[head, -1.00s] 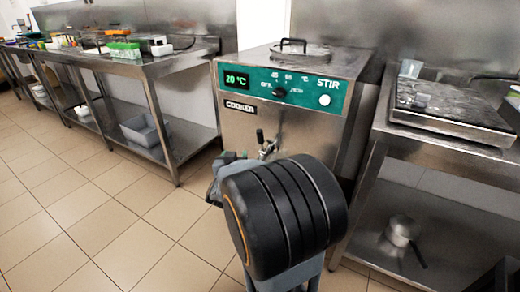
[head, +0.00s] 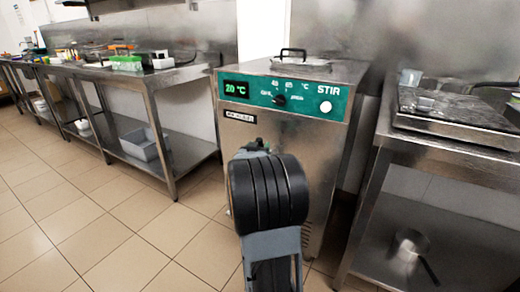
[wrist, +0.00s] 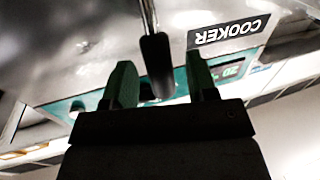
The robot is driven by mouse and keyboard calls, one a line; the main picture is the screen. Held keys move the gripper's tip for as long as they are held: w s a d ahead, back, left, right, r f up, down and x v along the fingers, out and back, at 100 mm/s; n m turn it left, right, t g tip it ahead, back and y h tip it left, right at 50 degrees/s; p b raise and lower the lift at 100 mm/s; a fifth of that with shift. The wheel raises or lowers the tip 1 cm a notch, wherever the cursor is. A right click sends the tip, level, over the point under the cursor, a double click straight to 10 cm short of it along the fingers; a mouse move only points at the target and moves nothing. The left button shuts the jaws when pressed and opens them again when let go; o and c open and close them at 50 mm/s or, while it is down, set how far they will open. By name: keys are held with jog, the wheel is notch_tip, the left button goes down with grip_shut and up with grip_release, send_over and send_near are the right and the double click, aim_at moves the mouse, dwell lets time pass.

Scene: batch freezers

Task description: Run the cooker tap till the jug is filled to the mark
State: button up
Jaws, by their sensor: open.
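The cooker (head: 275,140) is a steel box with a green panel reading 20 °C, a knob and a STIR button. In the wrist view its COOKER label (wrist: 228,33) appears upside down. The tap's black lever (wrist: 156,65) hangs from a metal stem in that view. My gripper (wrist: 160,72) is open, with one finger on each side of the lever's end; I cannot tell whether either touches it. In the head view my arm covers the tap and the fingers.
A steel bench (head: 152,82) with trays and a green box stands left. The tiled floor at left is clear.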

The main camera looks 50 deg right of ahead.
jog(key=shift+w+d, duration=0.35)
jog(key=shift+d, duration=0.3)
jog(key=shift+c, duration=0.4)
grip_shut()
jog(key=shift+r, duration=0.1)
